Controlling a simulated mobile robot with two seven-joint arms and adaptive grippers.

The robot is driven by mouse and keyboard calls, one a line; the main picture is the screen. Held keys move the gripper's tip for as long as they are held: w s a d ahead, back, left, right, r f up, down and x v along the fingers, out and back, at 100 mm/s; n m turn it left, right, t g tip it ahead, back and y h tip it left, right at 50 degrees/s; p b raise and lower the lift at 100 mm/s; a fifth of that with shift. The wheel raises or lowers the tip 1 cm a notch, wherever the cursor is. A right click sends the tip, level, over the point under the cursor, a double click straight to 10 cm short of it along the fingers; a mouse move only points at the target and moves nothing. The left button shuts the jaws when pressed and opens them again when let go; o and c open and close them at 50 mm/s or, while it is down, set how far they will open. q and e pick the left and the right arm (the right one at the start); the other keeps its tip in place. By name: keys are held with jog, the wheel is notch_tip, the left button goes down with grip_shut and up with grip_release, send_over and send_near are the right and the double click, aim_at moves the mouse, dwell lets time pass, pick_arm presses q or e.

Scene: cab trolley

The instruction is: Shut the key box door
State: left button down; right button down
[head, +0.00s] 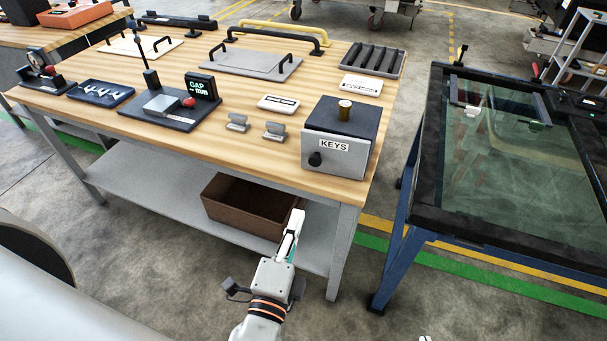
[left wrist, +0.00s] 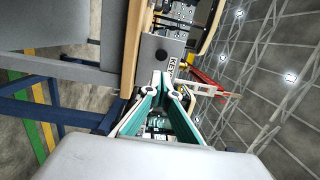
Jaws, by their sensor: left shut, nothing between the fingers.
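The door looks flush with the box; a small gap cannot be ruled out. In the left wrist view the door (left wrist: 172,47) and knob (left wrist: 161,56) are beyond the fingertips. My left gripper (head: 295,217) is shut and empty, in front of the bench and below the box, apart from it.
The bench top (head: 230,155) carries two small grey blocks, a white device (head: 278,103) and a gauge stand left of the box. A brown bin (head: 245,205) sits on the lower shelf. A glass-topped blue-legged table (head: 510,170) stands right, across a floor gap.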

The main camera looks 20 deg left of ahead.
aim_at(313, 162)
pick_arm(q)
jog(key=w+p, duration=0.1)
jog(key=w, duration=0.3)
jog(key=w+p, duration=0.1)
jog(key=w, duration=0.3)
jog(key=w+a+p, duration=0.1)
jog(key=w+p, duration=0.1)
jog(key=w, duration=0.3)
jog(key=shift+r, duration=0.4)
jog(key=shift+w+a+f, duration=0.1)
jog(key=shift+w, duration=0.4)
jog(key=shift+w, duration=0.1)
jog(key=shift+w+a+m+h+p, duration=0.35)
jog(key=shift+w+m+h, duration=0.25)
jog(key=shift+w+h, duration=0.35)
jog(key=shift+s+r, duration=0.1)
jog(key=shift+r, duration=0.1)
